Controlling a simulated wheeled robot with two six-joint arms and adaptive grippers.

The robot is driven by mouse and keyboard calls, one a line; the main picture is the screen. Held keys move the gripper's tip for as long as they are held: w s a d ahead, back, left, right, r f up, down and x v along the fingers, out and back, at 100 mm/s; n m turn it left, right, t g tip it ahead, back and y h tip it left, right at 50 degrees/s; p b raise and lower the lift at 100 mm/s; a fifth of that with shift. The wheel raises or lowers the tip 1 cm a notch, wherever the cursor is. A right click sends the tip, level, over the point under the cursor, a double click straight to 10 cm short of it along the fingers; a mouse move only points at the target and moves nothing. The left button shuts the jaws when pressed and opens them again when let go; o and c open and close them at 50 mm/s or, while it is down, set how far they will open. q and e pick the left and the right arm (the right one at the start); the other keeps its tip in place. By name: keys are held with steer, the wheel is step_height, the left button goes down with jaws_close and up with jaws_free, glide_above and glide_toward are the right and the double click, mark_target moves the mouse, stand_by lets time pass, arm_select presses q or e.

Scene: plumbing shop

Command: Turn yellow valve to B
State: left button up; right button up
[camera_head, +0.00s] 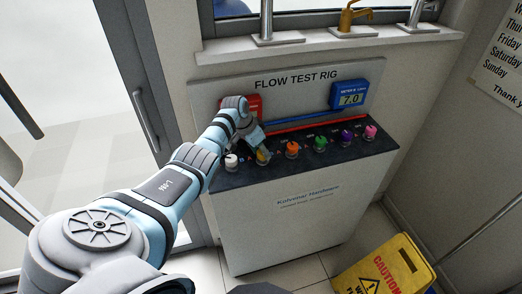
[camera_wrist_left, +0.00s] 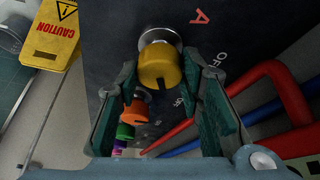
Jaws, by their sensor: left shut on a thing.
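The yellow valve (camera_head: 264,159) is the second knob from the left on the dark top of the flow test rig. In the left wrist view its round yellow knob (camera_wrist_left: 160,66) sits on a metal base, with printed "A" and "OFF" marks beside it. I see no "B" mark; that side is hidden or out of view. My left gripper (camera_head: 260,152) is at the yellow valve, and in the left wrist view its two fingers (camera_wrist_left: 162,80) stand on either side of the knob, shut on it. My right gripper is out of view.
A white knob (camera_head: 232,162) stands left of the yellow valve. Orange (camera_head: 293,148), green (camera_head: 320,142), purple and pink knobs stand to the right. Red and blue pipes run behind them. A blue meter (camera_head: 350,95) reads 7.0. A yellow caution sign (camera_head: 385,268) stands on the floor.

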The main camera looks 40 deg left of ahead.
arm_select(q)
steer(key=o, duration=1.2)
steer(key=shift+c, duration=0.2)
steer(key=v, duration=1.2)
steer(key=shift+w, duration=0.15)
